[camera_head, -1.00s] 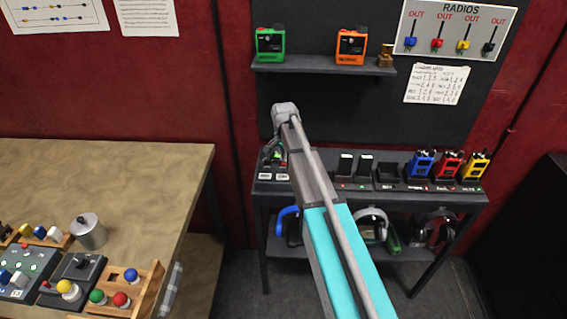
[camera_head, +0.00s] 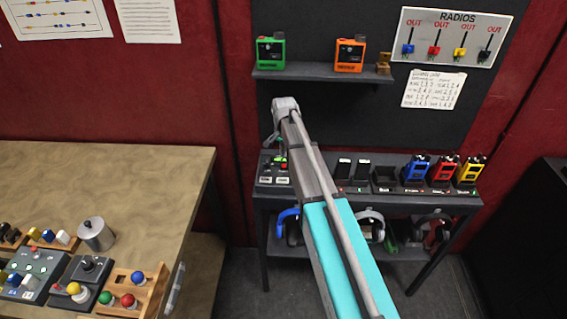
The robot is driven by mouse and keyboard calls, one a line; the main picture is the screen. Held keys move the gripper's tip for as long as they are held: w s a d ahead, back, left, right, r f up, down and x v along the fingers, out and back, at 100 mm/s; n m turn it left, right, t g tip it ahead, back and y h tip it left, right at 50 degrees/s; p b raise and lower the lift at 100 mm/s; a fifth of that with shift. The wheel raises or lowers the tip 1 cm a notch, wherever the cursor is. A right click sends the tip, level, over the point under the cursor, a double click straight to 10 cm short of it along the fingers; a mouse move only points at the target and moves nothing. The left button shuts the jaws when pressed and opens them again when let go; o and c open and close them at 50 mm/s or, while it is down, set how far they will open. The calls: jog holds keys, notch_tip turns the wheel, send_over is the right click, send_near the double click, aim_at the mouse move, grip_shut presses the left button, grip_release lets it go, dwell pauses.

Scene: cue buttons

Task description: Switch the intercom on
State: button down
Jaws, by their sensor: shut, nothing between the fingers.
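A small dark unit (camera_head: 267,172) with two pale labelled parts at its front stands at the left end of the black side table. Small red and green spots show on it, close beside my arm. I cannot tell for sure whether it is the intercom. My grey and turquoise arm reaches up across the view, and its wrist hangs over this unit. My gripper (camera_head: 272,139) points down above the unit's back part, small and partly hidden by the wrist. It is shut and holds nothing. I cannot tell whether its tips touch anything.
Three radios, blue (camera_head: 417,170), red (camera_head: 442,171) and yellow (camera_head: 469,171), stand on the side table (camera_head: 350,199). A green device (camera_head: 270,51) and an orange device (camera_head: 349,54) sit on the shelf above. A wooden desk (camera_head: 120,175) at left carries control boxes and a metal pot (camera_head: 96,234).

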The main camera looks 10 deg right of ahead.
jog(key=shift+r+p, duration=1.1)
jog(key=shift+r, duration=0.2)
jog(key=s+n, duration=0.9)
jog(key=s, duration=1.8)
jog(key=shift+a, duration=0.45)
